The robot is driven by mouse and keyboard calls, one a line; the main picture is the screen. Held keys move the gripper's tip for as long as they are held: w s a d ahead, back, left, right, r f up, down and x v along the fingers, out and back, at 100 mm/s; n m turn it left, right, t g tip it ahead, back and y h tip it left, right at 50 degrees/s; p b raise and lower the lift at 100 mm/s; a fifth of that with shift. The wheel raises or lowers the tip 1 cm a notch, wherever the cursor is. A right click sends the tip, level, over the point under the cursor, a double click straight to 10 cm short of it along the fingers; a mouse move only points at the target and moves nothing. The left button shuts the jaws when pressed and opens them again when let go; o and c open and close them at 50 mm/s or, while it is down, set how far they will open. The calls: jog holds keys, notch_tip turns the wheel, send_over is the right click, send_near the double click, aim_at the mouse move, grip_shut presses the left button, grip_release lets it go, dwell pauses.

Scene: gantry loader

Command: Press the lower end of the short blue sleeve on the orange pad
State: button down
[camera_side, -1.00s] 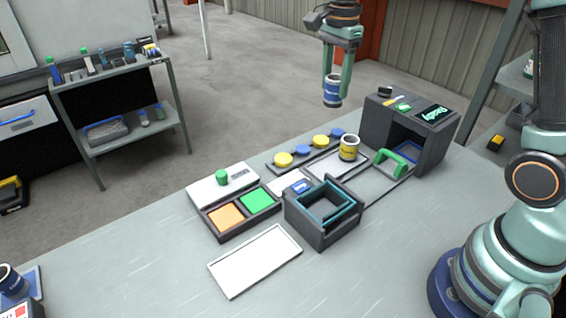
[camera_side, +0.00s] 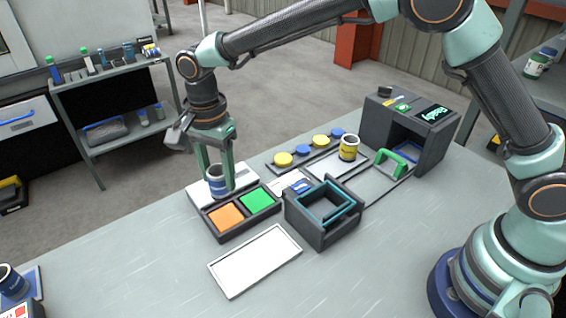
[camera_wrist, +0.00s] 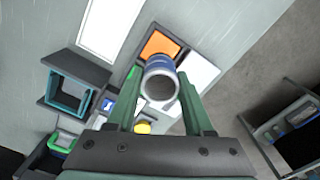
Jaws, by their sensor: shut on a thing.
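My gripper (camera_side: 217,181) is shut on the short blue sleeve (camera_side: 216,187), a hollow blue tube with a white band. The sleeve hangs roughly upright, over or just behind the far edge of the pad tray. The orange pad (camera_side: 226,217) lies in the dark tray (camera_side: 219,237) to the left of the green pad (camera_side: 255,201). In the wrist view the sleeve (camera_wrist: 159,83) sits between the fingers, its open end facing the camera, and the orange pad (camera_wrist: 159,45) shows beyond it. The sleeve's lower end is hidden there; its exact height above the tray is unclear.
A yellow sleeve (camera_side: 348,148) and a dark machine (camera_side: 432,150) stand farther right.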

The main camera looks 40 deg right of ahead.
jog(key=shift+f, duration=3.7)
notch_tip(320, 180, up, 6)
